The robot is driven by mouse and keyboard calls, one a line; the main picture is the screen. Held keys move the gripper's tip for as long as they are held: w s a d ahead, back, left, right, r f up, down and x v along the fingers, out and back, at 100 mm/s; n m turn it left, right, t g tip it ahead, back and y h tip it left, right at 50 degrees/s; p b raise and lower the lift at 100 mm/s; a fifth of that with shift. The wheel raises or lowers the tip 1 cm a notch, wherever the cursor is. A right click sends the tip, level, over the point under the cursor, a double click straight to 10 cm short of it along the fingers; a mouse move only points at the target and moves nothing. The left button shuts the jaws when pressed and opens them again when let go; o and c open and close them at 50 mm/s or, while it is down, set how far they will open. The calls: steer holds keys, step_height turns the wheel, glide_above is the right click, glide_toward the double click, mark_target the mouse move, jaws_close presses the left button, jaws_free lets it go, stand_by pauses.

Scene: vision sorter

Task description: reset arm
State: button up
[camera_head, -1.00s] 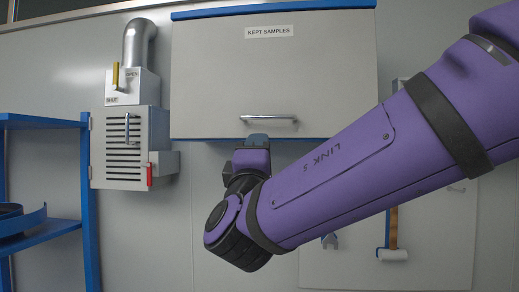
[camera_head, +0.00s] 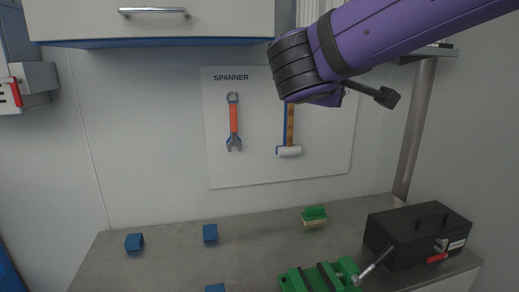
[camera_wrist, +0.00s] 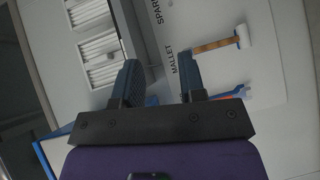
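My gripper (camera_wrist: 157,85) shows in the wrist view with its two blue fingers standing well apart and nothing between them. It faces the wall, with the tool board and its MALLET label in front of it. In the head view my purple arm reaches in from the upper right, and its dark wrist joint is in front of the board's upper right.
A workbench (camera_head: 165,262) runs below, with blue blocks (camera_head: 134,242), a green brush (camera_head: 314,215), a green vise (camera_head: 318,278) and a black toolbox (camera_head: 418,232). A spanner (camera_head: 233,122) and a mallet (camera_head: 289,150) hang on the board (camera_head: 265,165). A cabinet (camera_head: 150,25) is at the upper left.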

steer(key=s+d+f+m+g+y, duration=0.3)
steer(key=s+d+f+m+g, duration=0.55)
steer(key=s+d, duration=0.7)
steer(key=s+f+m+y, duration=0.2)
steer(key=s+f+y, duration=0.3)
steer(key=s+f, duration=0.1)
steer(key=shift+d, duration=0.25)
steer(key=shift+a, duration=0.15)
